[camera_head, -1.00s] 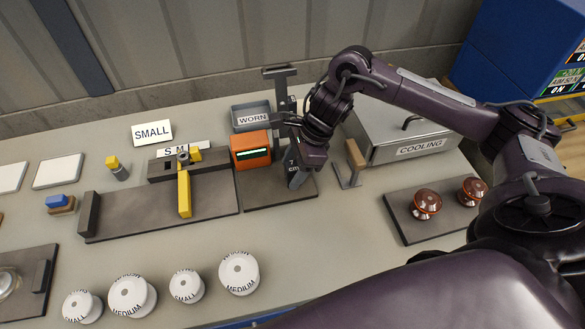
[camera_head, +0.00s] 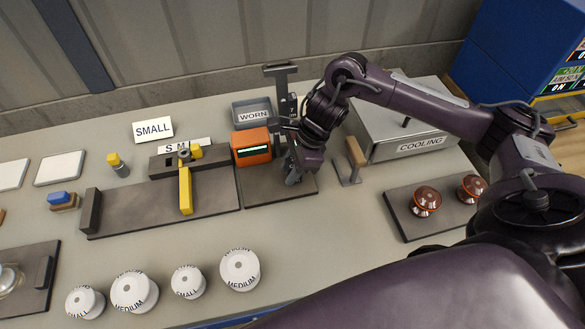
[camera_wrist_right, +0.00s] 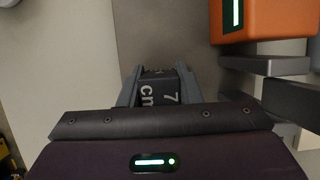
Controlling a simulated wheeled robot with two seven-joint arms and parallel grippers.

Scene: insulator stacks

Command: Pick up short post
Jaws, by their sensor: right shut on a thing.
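A dark grey post marked "7 cm" (camera_wrist_right: 158,90) sits between the two fingers of my right gripper (camera_wrist_right: 158,84), which is shut on it. In the head view my right gripper (camera_head: 293,178) is low over the dark base plate beside the orange box, and its fingers mostly hide the post. I cannot tell whether the post touches the plate. My left gripper is not in view.
An orange box (camera_head: 251,147) with a lit display stands close left of the gripper, with an upright stand (camera_head: 283,98) behind. A wooden-topped handle (camera_head: 356,152) and the COOLING box (camera_head: 405,138) are to the right. White discs (camera_head: 240,269) stand in front.

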